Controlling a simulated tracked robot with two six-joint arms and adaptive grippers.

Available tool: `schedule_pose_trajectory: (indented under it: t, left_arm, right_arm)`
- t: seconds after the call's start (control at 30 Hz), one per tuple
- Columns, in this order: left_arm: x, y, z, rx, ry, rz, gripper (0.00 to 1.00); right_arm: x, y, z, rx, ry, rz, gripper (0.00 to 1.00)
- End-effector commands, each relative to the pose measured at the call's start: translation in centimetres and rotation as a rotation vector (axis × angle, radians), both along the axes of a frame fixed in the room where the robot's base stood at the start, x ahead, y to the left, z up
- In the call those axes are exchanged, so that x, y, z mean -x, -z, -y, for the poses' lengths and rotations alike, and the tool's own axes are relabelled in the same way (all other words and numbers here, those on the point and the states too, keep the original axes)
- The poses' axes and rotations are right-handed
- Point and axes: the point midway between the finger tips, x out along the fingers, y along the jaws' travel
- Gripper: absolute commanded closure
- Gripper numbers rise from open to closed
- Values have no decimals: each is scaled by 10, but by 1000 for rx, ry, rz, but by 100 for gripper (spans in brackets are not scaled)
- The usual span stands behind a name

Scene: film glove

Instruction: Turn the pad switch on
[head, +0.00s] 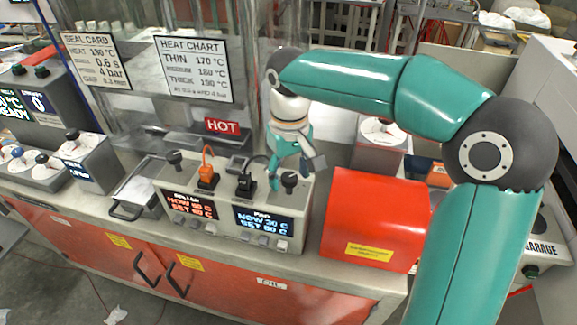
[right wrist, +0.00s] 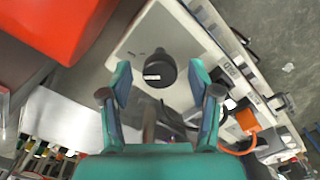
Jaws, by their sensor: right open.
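A beige control box (head: 229,212) stands on the bench with two lit displays. The left display (head: 188,205) reads NOW 60 C, SET 60 C in red. The right display (head: 263,221) reads NOW 30 C, SET 60 C in blue; its heading is too small to read surely. A black knob (head: 289,180) with a white mark sits on the box's right end, and it also shows in the right wrist view (right wrist: 156,70). My right gripper (head: 291,172) is open, pointing down over this knob, its fingers either side of it in the right wrist view. Small switches (head: 264,241) line the front.
An orange plug (head: 207,178) and a black plug (head: 246,183) stand on the box, with another black knob (head: 174,157) at its left. A red-orange housing (head: 376,215) stands close on the right. A HOT sign (head: 222,126) is behind.

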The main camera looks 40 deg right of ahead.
Motion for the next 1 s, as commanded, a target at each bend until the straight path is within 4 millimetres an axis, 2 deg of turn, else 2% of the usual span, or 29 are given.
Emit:
schedule_pose_trajectory:
  t: [0.23, 0.6, 0.8, 1.0]
  left_arm:
    - [0, 0, 0, 0, 0, 0, 60]
    - [0, 0, 0, 0, 0, 0, 60]
    - [0, 0, 0, 0, 0, 0, 60]
    - [0, 0, 0, 0, 0, 0, 60]
  right_arm:
    - [-1, -25, 0, -1, 1, 5, 38]
    - [-1, -96, 0, -1, 0, 3, 38]
    - [0, -115, 0, 0, 0, 1, 38]
    - [0, -118, 0, 0, 0, -1, 38]
